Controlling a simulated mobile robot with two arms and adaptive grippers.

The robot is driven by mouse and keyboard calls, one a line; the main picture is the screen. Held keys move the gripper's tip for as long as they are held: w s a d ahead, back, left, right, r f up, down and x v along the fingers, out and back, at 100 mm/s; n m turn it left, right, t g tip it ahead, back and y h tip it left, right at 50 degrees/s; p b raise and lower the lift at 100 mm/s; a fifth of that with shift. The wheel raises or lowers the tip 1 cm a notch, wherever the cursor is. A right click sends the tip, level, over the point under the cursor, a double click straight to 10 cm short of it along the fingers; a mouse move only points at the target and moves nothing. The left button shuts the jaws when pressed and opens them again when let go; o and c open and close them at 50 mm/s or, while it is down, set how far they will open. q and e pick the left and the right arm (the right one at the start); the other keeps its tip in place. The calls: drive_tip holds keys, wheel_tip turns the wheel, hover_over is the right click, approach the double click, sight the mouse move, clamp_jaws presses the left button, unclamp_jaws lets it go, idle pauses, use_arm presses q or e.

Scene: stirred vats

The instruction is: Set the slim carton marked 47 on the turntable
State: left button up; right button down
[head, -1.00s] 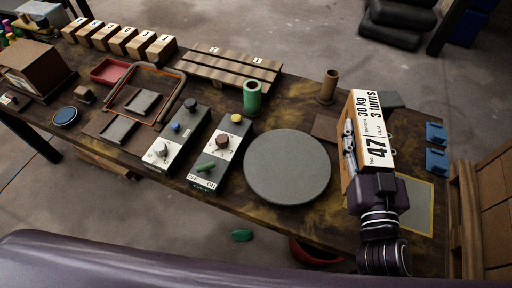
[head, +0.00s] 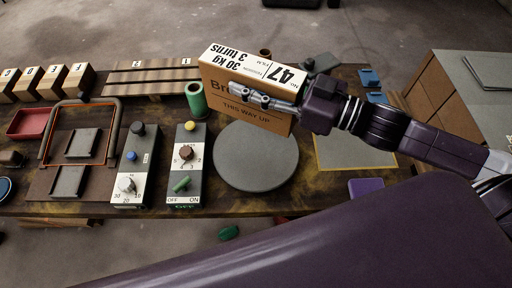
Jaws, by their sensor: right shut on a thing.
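The slim carton marked 47 (head: 220,92) is brown with a white printed top label and "THIS WAY UP" on its side. My right gripper (head: 268,102) is shut on it, with the fingers along its near side. The carton is held upright over the back edge of the turntable (head: 256,165), a round grey disc, and hides part of that edge. I cannot tell how high above the disc its bottom is. My left gripper does not show.
Left of the turntable stand two control boxes with knobs (head: 187,185) (head: 134,185) and a green cylinder (head: 196,99). A yellow-edged grey mat (head: 350,150) lies right of it.

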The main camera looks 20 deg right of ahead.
drive_tip(key=r, duration=0.1)
drive_tip(key=r+n+g+y, duration=0.1)
drive_tip(key=shift+d+r, duration=0.35)
drive_tip(key=shift+r, duration=0.05)
use_arm(q)
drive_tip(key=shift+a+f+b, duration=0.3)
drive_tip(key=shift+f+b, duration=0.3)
drive_tip(key=shift+b, duration=0.05)
use_arm(e)
wheel_tip(320, 180, down, 20)
drive_tip(key=shift+r+g, duration=0.2)
drive_tip(key=shift+g, duration=0.1)
drive_tip(key=shift+f, duration=0.15)
drive_tip(key=c, duration=1.1)
unclamp_jaws()
drive_tip(key=shift+d, duration=0.1)
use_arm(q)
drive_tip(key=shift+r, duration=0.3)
use_arm(e)
drive_tip(key=v, duration=1.2)
